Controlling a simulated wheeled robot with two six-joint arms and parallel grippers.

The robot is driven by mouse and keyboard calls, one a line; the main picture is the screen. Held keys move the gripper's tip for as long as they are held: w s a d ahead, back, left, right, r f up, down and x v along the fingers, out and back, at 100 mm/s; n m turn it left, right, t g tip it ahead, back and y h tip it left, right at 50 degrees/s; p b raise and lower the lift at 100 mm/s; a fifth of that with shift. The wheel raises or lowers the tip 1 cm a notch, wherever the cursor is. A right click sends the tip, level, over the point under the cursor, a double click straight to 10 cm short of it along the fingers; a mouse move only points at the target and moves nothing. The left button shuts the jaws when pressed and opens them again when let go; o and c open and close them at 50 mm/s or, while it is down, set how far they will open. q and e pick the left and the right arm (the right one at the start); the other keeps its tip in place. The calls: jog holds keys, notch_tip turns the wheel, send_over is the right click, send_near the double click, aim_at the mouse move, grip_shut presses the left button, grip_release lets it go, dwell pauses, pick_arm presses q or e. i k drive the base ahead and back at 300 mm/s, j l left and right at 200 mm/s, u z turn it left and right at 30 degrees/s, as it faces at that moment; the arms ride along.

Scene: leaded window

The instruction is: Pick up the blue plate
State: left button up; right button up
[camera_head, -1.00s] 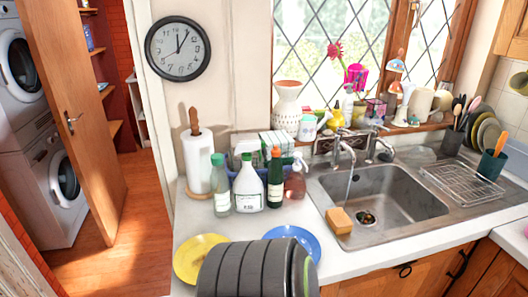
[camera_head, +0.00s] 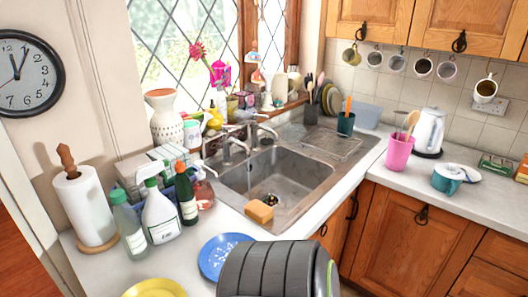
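The blue plate (camera_head: 217,257) lies flat on the white counter at the lower middle, left of the sink's near corner. Its right and near side is partly covered by a dark grey ribbed rounded part at the bottom edge, which looks like my own body. A yellow plate (camera_head: 155,289) lies to its left, cut off by the bottom edge. Neither of my grippers shows in this view.
A steel sink (camera_head: 310,172) with an orange sponge (camera_head: 260,211) on its rim is behind the plate. Spray bottle (camera_head: 160,218), green bottle (camera_head: 187,200) and paper towel roll (camera_head: 84,207) stand at left. A pink cup (camera_head: 398,153) and kettle (camera_head: 429,131) are at right.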

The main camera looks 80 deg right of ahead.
aim_at(212, 256)
jog(key=i+z, duration=0.15)
jog(key=z, duration=0.3)
jog(key=i+j+z, duration=0.1)
jog(key=z, duration=0.35)
jog(key=i+j+z, duration=0.15)
jog(key=z, duration=0.3)
jog(key=i+j+z, duration=0.1)
jog(key=z, duration=0.4)
